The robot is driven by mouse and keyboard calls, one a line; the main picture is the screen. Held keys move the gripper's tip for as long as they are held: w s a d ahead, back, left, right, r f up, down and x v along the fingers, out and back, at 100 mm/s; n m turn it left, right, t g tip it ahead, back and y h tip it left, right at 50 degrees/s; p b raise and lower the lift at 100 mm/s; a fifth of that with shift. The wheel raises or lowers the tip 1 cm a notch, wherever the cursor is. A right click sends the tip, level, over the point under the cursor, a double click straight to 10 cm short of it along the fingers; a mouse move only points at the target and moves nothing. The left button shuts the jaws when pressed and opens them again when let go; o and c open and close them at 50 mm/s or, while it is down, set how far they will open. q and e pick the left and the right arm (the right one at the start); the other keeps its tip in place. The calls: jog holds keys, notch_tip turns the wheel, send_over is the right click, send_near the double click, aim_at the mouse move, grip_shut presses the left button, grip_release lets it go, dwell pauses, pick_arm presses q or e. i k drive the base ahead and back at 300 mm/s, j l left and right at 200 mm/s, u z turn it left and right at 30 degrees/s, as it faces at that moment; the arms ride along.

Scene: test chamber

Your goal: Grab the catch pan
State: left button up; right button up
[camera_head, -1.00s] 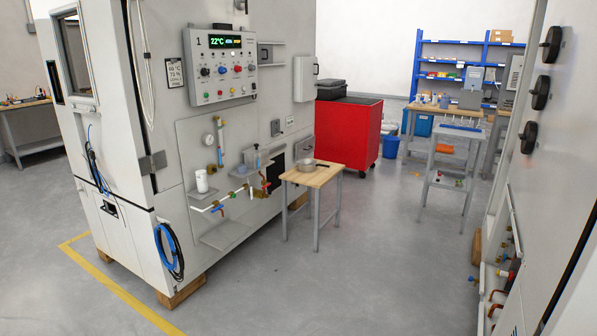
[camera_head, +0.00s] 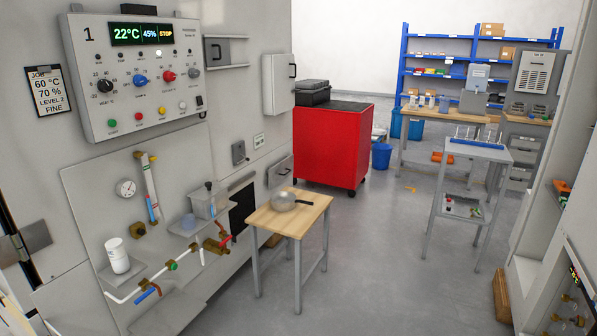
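The handle points to the right. The table stands close beside the large grey test chamber (camera_head: 228,102). Neither of my grippers shows in the head view.
Pipes and valves (camera_head: 150,287) stick out from the chamber wall left of the table. A red cabinet (camera_head: 331,147) stands behind it, and a grey cart (camera_head: 474,151) stands at the right. The floor (camera_head: 370,270) between table and cart is clear.

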aim_at(281, 200)
jog(key=i, duration=2.55)
